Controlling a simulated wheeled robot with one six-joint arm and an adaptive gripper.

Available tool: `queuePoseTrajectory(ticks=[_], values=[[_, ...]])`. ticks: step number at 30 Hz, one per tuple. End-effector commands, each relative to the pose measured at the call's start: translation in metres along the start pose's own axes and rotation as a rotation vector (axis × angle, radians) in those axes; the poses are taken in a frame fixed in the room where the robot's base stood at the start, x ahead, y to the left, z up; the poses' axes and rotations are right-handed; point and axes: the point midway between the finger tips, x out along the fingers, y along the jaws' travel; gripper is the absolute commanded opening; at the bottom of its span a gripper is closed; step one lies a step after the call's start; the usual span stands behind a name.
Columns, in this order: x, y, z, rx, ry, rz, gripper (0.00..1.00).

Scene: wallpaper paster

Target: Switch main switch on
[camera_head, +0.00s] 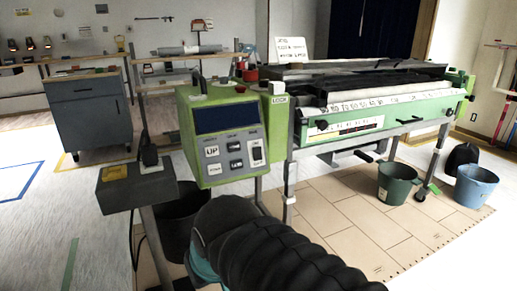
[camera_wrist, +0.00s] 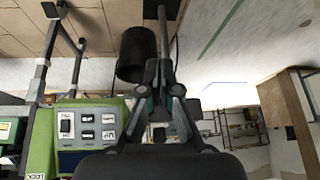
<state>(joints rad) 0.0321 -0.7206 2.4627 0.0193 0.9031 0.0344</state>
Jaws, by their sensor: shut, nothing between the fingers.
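The green control box (camera_head: 220,170) stands left of the machine, with a dark display and several buttons. In the wrist view the box appears upside down, with the rocker switch (camera_wrist: 66,124) at the panel's left. My gripper (camera_wrist: 163,66) is shut and empty, to the right of the panel in the wrist view and apart from the switch. In the head view, the gripper's fingers cannot be made out. The switch's position is unclear.
A grey box (camera_head: 137,187) on a post, with a yellow label and a dark knob, stands left of the control box. A black bin (camera_wrist: 138,54) is beneath. The wallpaper machine (camera_head: 375,117), a green bucket (camera_head: 397,183) and blue bucket (camera_head: 474,186) stand right. Left floor is clear.

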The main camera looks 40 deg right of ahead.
Motion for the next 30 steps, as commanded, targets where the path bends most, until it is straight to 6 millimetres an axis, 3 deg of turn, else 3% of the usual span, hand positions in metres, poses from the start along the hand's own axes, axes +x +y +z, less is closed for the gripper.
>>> queuePoseTrajectory(ticks=[5,8,11,15,18,22,25,30], values=[[-0.003,0.031,-0.062,0.321,0.024,0.009,0.0],[-0.004,0.062,-0.108,0.571,0.053,0.008,0.0],[-0.005,0.104,-0.151,0.82,0.09,0.002,0.0],[-0.006,0.175,-0.199,1.151,0.151,-0.016,0.0],[-0.007,0.227,-0.222,1.352,0.198,-0.035,0.0],[-0.011,0.281,-0.238,1.543,0.249,-0.06,0.0],[-0.014,0.307,-0.244,1.631,0.274,-0.075,0.0],[-0.016,0.322,-0.247,1.684,0.289,-0.087,0.0]])
